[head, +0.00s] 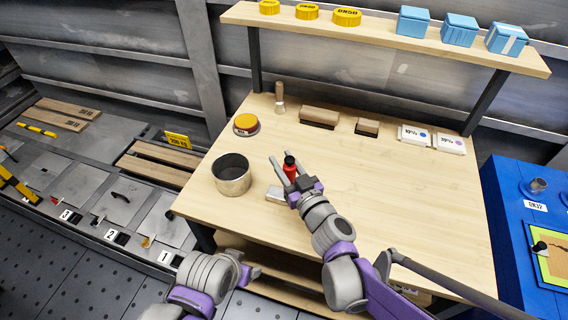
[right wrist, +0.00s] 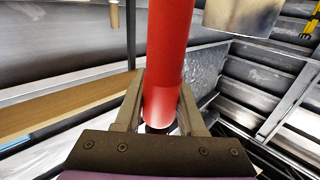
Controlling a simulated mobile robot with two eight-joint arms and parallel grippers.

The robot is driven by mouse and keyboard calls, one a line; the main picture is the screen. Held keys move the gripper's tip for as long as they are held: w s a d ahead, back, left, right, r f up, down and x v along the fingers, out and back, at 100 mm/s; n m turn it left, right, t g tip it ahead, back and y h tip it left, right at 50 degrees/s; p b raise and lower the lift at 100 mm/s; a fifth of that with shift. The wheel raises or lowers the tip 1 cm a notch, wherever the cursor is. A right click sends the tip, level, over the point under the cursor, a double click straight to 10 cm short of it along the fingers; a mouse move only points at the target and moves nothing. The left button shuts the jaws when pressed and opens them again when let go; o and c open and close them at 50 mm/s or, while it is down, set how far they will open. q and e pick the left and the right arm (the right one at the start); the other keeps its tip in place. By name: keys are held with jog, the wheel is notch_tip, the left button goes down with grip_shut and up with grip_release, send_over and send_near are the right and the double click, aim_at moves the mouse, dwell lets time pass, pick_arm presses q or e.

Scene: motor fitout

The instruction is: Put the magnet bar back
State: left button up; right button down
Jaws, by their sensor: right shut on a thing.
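The magnet bar (head: 290,171) appears to be the red rod with a dark top that stands up from my right gripper (head: 284,171) in the head view. In the right wrist view the red rod (right wrist: 168,60) is between the two fingers (right wrist: 160,108), which are shut on it. In the head view the gripper is over the wooden bench (head: 350,215), to the right of a grey metal pot (head: 232,181). The rod's lower end is hidden.
A small pale block (head: 279,196) lies beside the right gripper. A yellow-topped round thing (head: 246,123), a brush (head: 280,98), brown blocks (head: 320,117) and labelled white boxes (head: 414,136) line the bench's back. A shelf (head: 380,30) spans above. The bench's right part is clear.

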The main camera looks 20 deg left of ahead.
jog(key=shift+f, duration=0.15)
jog(key=c, duration=0.5)
grip_release()
jog(key=shift+s+d, duration=0.2)
jog(key=p+v, duration=0.1)
jog(key=v, duration=1)
jog(key=shift+s+d, duration=0.15)
